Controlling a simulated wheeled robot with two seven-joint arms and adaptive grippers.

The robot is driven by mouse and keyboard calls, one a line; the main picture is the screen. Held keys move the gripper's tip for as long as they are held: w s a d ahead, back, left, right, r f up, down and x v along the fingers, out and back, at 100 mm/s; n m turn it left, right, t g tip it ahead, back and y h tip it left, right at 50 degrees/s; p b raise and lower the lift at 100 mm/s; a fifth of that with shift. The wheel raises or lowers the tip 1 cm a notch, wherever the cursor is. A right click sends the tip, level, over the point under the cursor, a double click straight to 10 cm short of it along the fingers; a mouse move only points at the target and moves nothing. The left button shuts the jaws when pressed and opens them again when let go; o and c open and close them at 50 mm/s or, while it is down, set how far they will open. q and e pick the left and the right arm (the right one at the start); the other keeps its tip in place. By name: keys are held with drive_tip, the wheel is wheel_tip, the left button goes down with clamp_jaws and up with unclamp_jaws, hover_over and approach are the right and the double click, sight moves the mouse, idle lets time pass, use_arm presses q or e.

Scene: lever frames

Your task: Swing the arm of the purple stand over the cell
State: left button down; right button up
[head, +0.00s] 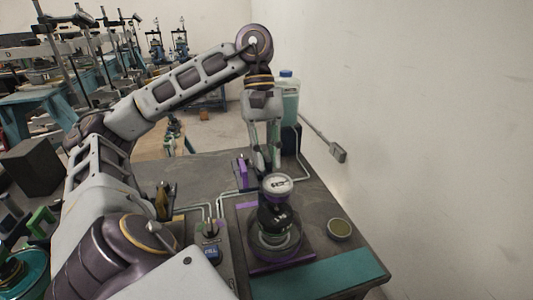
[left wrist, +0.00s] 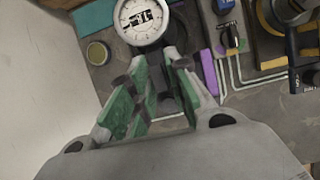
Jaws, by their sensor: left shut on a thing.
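The purple stand (head: 242,174) is upright on the bench, left of my left gripper (head: 265,160). It also shows in the left wrist view (left wrist: 208,72), right of the fingers. A white round dial gauge (head: 277,184) appears over the dark round cell (head: 290,246), which sits on a purple-edged base. The dial also shows beyond my fingertips (left wrist: 155,65) in the left wrist view (left wrist: 142,20). My left gripper is shut on a dark part between its green pads, apparently the stand's arm; the fingers hide most of it. I cannot tell exactly how the dial lines up with the cell.
A small round tin (head: 339,229) is to the right on the bench, near a teal mat (head: 325,276). A bottle (head: 288,95) stands behind my gripper. Thin tubes (head: 205,209) run left of the cell. A white wall (head: 430,120) bounds the right side.

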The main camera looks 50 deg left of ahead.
use_arm(q)
drive_tip(key=shift+r, duration=0.1)
drive_tip(key=c, duration=1.5)
unclamp_jaws()
